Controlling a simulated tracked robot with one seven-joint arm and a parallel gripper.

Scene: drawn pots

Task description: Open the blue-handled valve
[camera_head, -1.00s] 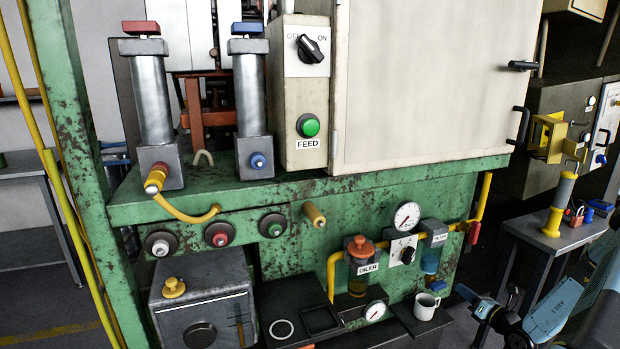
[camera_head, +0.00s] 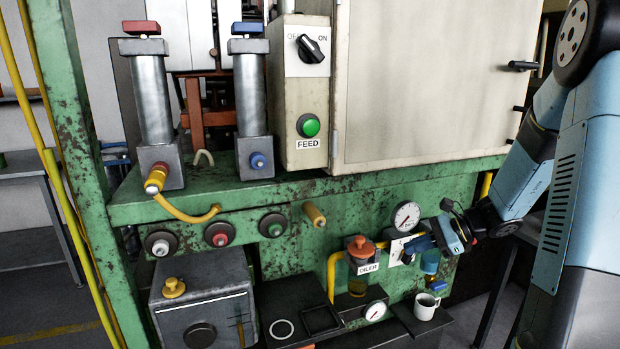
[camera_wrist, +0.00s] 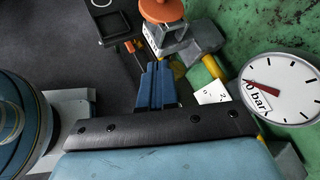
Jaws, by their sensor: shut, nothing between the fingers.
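A small blue handle (camera_head: 437,287) sits just below the blue filter bowl (camera_head: 430,264) on the right of the green panel, above a grey mug. It looks like the blue-handled valve, but it is too small to tell how far it is turned. My gripper (camera_head: 410,247) is above and left of that handle, in front of the white regulator plate (camera_head: 397,248). Its blue fingers are together and empty, and partly hide the plate and the filter. In the wrist view the fingers (camera_wrist: 154,78) point toward the oiler. I do not make out the blue handle there.
The oiler (camera_head: 361,268) with its orange cap and a yellow pipe is left of my gripper. A pressure gauge (camera_head: 407,215) is just above it. The grey mug (camera_head: 426,306) stands on a dark shelf below.

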